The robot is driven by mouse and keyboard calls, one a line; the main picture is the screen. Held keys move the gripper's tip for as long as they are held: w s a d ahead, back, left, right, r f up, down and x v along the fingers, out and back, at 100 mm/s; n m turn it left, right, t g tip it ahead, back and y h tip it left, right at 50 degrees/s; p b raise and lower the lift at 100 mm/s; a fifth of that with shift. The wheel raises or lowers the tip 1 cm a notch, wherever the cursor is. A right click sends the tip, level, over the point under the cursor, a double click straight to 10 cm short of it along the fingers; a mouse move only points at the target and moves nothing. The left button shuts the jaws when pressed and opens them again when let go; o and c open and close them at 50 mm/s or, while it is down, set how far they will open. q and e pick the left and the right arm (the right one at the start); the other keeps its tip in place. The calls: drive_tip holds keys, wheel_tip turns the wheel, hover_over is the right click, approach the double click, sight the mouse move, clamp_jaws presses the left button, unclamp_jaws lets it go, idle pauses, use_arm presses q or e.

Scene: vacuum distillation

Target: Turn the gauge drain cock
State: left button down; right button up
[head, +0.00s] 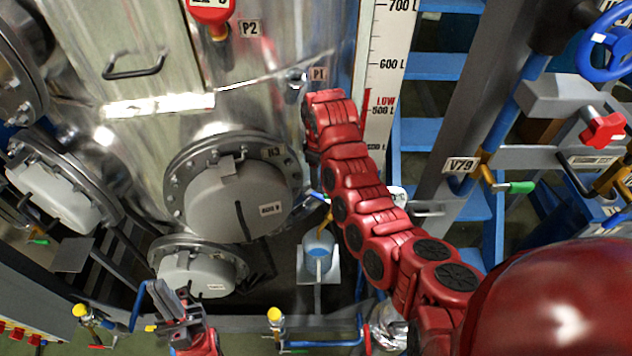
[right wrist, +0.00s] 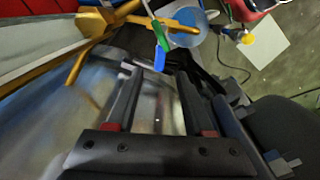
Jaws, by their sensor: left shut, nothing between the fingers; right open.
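The gauge drain cock is a brass-yellow fitting (right wrist: 115,22) at the top of the right wrist view. Its lever has a green sleeve (right wrist: 161,38) and a blue end (right wrist: 160,59). In the head view a small part of the cock (head: 325,200) shows beside my right arm, below the level scale (head: 385,75). My right gripper (right wrist: 157,78) is open and empty. The blue lever end appears just beyond its fingertips, between them in the picture; contact cannot be told. In the head view my right arm hides this gripper. My left gripper (head: 180,312) is shut and empty at the lower left.
A blue bucket (head: 318,243) stands on a pale plate below the cock. The large steel vessel (head: 130,160) with round flanged covers (head: 240,200) is left of my right arm. Blue steps (head: 433,135) and another valve with a green handle (head: 520,187) are at the right.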

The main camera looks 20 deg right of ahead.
sight(319, 195)
wheel_tip(319, 195, down, 6)
drive_tip(key=shift+r+p, duration=0.15)
drive_tip(key=shift+p, duration=0.8)
drive_tip(key=shift+f, duration=0.7)
clamp_jaws()
